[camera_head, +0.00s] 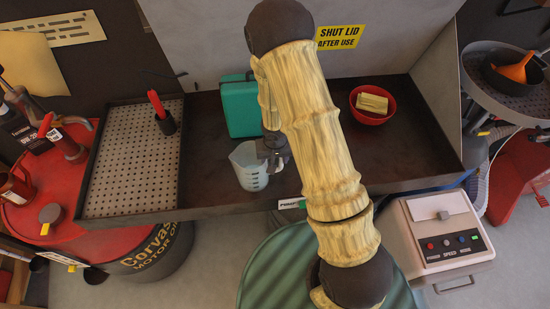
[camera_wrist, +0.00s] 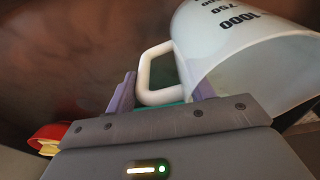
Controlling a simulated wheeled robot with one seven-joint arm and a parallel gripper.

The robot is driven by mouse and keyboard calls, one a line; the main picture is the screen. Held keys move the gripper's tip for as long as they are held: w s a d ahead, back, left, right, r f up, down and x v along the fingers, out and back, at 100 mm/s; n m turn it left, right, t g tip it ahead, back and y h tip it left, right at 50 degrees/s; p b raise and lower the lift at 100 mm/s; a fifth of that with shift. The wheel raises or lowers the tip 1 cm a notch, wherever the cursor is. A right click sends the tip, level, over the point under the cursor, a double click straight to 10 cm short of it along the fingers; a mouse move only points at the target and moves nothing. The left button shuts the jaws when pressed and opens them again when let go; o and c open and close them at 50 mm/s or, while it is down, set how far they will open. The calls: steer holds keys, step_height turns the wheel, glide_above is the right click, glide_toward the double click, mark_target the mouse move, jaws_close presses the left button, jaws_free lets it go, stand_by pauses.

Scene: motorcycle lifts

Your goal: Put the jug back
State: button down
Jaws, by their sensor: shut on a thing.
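The jug (camera_head: 246,168) is a translucent measuring jug with dark volume marks. In the head view it is upright over the dark bench tray, left of my arm; I cannot tell whether it touches the tray floor. In the wrist view the jug (camera_wrist: 245,45) fills the upper right, with its white handle (camera_wrist: 153,75) to the left. My gripper (camera_wrist: 165,95) is shut on the handle, with a purple finger on each side of it. In the head view my gripper (camera_head: 273,152) is mostly hidden behind my arm, at the jug's right side.
A teal case (camera_head: 239,106) stands behind the jug. A red bowl (camera_head: 372,104) with a yellow block is to the right. A perforated drain tray (camera_head: 130,165) lies left, with a dark holder (camera_head: 167,124) of red-handled tools at its edge. Dark tray floor (camera_head: 204,150) is free left of the jug.

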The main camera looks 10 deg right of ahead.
steer(key=shift+f, duration=0.15)
steer(key=c, duration=0.6)
jaws_free()
steer(key=shift+o, duration=0.2)
step_height(320, 180, up, 12)
steer(key=s+p, duration=0.1)
steer(key=shift+s, duration=0.25)
steer(key=s+d+r+t, duration=0.1)
steer(key=s+d+r, duration=0.5)
steer(key=s+r, duration=0.4)
step_height(320, 180, up, 2)
steer(key=shift+s+r+n, duration=0.15)
steer(key=shift+s+n, duration=0.1)
steer(key=shift+n, duration=0.15)
